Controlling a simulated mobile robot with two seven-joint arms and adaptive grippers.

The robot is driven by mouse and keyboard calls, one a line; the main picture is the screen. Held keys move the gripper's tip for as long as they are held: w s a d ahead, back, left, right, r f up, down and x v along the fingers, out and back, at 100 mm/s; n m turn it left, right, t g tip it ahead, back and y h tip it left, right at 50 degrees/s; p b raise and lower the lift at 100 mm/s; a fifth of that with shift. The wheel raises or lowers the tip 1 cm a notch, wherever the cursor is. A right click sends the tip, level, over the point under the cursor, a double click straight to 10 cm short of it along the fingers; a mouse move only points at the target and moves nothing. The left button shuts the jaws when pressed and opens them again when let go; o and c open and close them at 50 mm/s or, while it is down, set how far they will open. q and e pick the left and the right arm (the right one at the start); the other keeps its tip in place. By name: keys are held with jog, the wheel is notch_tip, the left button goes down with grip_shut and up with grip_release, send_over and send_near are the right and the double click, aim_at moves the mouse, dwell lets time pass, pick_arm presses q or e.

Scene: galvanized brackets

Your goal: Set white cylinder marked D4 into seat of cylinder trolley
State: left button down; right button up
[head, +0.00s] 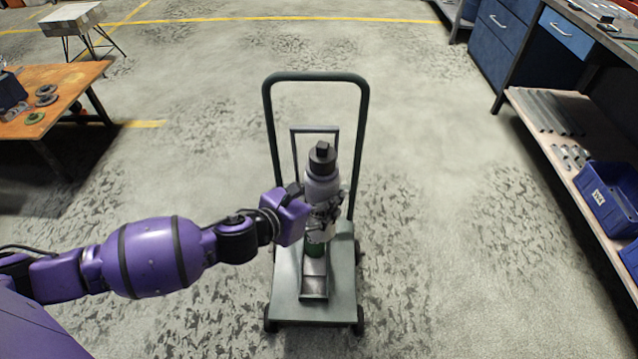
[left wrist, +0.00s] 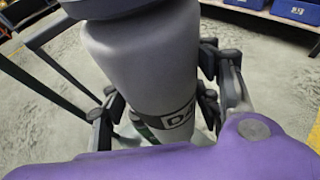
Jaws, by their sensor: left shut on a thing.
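The white cylinder (head: 322,186) with a dark cap stands upright over the trolley in the head view. In the left wrist view the cylinder (left wrist: 150,60) fills the middle, with a dark band whose label starts with D, partly hidden. My left gripper (head: 322,215) is shut around the cylinder's body; its fingers also show on both sides in the left wrist view (left wrist: 160,108). The cylinder trolley (head: 285,290) has a grey-green deck and a tall dark handle frame. A green part shows below the gripper. The cylinder's base and the seat are largely hidden. My right gripper is not in view.
A wooden table (head: 62,76) with metal parts stands at the left. A workbench (head: 545,50) with blue drawers and a low shelf (head: 560,150) holding blue bins (head: 610,195) run along the right. The floor around the trolley is clear.

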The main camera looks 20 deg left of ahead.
pick_arm(q)
jog(key=f+m+h+b, duration=0.1)
jog(key=f+b, duration=0.1)
jog(key=f, duration=0.2)
jog(key=f+m+g+h+b, duration=0.1)
jog(key=f+b, duration=0.2)
jog(key=f, duration=0.1)
jog(key=f+m+h+b, duration=0.1)
jog(key=f+b, duration=0.1)
jog(key=f, duration=0.2)
jog(key=shift+w+f+g, duration=0.3)
jog(key=shift+f+g, duration=0.05)
jog(key=shift+g, duration=0.05)
notch_tip(320, 180, down, 17)
jog(key=s+a+m+g+h+b, duration=0.1)
jog(key=s+m+g+h+b, duration=0.1)
jog(key=b, duration=0.8)
jog(key=shift+s+a+m+g+h, duration=0.2)
jog(key=shift+a+m+g+h, duration=0.2)
jog(key=shift+m, duration=0.3)
jog(key=shift+r, duration=0.1)
jog(key=shift+s, duration=0.15)
